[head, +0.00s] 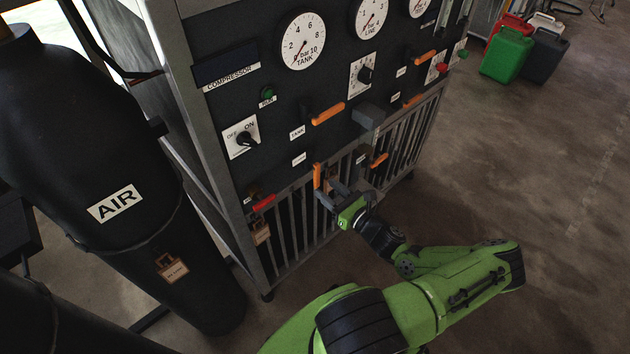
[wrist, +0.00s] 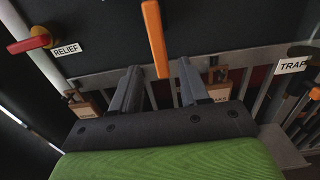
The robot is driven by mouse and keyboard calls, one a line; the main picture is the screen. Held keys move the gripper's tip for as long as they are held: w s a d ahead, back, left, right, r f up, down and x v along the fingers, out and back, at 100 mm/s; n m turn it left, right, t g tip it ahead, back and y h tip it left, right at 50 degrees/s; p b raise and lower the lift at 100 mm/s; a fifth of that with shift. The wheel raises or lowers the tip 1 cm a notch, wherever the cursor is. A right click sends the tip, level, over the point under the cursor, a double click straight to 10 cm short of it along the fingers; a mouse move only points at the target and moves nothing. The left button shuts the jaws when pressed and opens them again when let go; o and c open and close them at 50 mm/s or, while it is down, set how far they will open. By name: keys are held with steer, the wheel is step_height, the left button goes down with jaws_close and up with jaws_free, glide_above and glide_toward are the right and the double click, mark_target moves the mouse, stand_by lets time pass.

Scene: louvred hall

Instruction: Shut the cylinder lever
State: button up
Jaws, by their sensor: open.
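An orange lever (head: 317,177) hangs roughly upright, handle down, on the lower part of the dark panel. A small label left of it is too small to read, so I cannot confirm it says cylinder. My gripper (head: 328,190) is just in front of its lower end. In the wrist view the orange lever (wrist: 153,30) comes down from the top edge, and its lower end lies between the two fingertips of my gripper (wrist: 159,68). The fingers are apart, with a gap visible on each side of the lever. The lever's pivot is out of the wrist view.
A red relief lever (wrist: 30,44) is at left and a TRAP label (wrist: 293,65) at right. Another orange lever (head: 328,114) sits above beside TANK. Metal bars (head: 290,235) run below the panel. A black AIR cylinder (head: 80,150) stands left; open floor (head: 540,160) lies right.

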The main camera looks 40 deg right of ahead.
mark_target(319, 182)
steer(key=shift+w, duration=2.6)
jaws_close()
